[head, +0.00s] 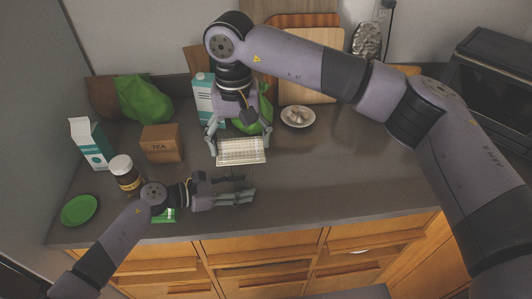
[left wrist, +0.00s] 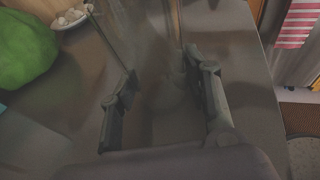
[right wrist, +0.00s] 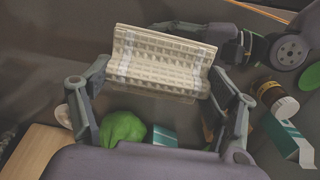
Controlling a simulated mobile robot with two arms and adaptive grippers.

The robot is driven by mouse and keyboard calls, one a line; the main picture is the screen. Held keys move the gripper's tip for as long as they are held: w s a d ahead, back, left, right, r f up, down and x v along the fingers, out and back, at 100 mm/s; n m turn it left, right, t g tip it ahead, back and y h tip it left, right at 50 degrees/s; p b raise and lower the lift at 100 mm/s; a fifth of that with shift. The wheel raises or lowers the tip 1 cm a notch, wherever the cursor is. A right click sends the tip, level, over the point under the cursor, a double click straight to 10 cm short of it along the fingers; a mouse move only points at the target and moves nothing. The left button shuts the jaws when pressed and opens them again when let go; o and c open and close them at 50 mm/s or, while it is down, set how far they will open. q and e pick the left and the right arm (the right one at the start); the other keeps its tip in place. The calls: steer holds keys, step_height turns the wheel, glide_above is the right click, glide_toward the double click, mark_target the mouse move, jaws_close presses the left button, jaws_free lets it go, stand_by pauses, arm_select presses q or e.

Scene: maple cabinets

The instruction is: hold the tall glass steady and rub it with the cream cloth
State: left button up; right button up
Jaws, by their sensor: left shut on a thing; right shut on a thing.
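The tall glass (left wrist: 148,45) is clear and faint, and shows as see-through walls between the fingers of my left gripper (left wrist: 160,78) in the left wrist view. In the head view my left gripper (head: 238,190) is low over the front of the counter, and the glass is hard to make out there. The cream cloth (head: 241,152) has a grid pattern and is spread between the fingers of my right gripper (head: 238,140). It also shows in the right wrist view (right wrist: 165,62). The cloth is just behind my left gripper; I cannot tell whether it touches the glass.
Green bags, another carton (head: 205,98) and a white bowl (head: 298,116) are behind. The counter (head: 340,170) is clear at right.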

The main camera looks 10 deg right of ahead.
glide_above(243, 175)
steer(key=shift+f, duration=3.2)
arm_select(q)
steer(key=shift+s, duration=0.1)
arm_select(e)
steer(key=shift+w+f, duration=0.3)
steer(key=shift+f, duration=0.55)
steer(key=shift+c, duration=0.4)
steer(key=shift+w, duration=2.25)
steer(key=shift+s, duration=2.65)
steer(key=shift+w, duration=2.7)
steer(key=shift+s, duration=2.6)
steer(key=shift+r, duration=4.1)
arm_select(q)
steer(key=o, duration=0.9)
